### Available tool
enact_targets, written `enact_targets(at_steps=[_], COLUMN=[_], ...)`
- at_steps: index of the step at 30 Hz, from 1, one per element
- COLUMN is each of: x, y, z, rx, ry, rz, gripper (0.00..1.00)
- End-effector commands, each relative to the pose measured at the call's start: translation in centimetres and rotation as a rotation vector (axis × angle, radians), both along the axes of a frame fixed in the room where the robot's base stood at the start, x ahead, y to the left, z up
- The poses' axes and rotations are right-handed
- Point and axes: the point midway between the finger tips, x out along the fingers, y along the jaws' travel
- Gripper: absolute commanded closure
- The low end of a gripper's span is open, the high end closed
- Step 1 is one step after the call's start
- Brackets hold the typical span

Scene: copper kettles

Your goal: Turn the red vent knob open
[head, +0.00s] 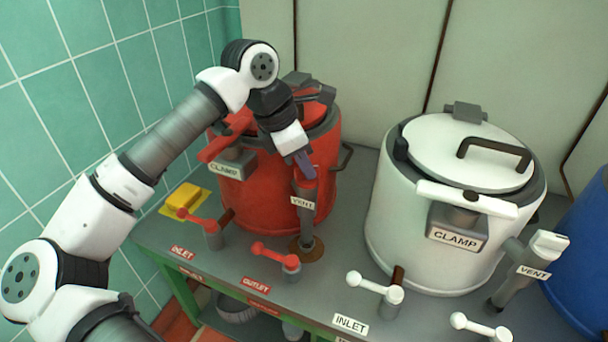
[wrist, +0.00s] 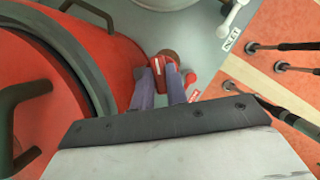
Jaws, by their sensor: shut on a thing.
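The red vent knob (head: 308,173) tops a grey post with a VENT label, in front of the red kettle (head: 262,190). My gripper (head: 305,166) reaches down to it from above, its purple fingers at the knob. In the wrist view, the fingers (wrist: 160,88) stand on either side of the red knob (wrist: 158,73), shut on it. The fingers and my wrist hide part of the knob in the head view, so its exact turn is hard to tell.
Red inlet (head: 197,221) and outlet (head: 275,255) handles stand in front on the grey bench. A yellow sponge (head: 184,196) lies at the left. A white kettle (head: 445,215) with its own vent stands at the right. A tiled wall (head: 110,75) bounds the left.

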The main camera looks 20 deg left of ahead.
Motion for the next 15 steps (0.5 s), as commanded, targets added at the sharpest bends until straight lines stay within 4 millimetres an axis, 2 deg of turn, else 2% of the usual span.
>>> enact_targets(at_steps=[1,15], x=[-0.07,-0.19], y=[0.0,-0.26], z=[-0.49,-0.38], rx=[0.005,0.003], ry=[-0.003,-0.003], rz=[0.043,0.486], gripper=[1.0,1.0])
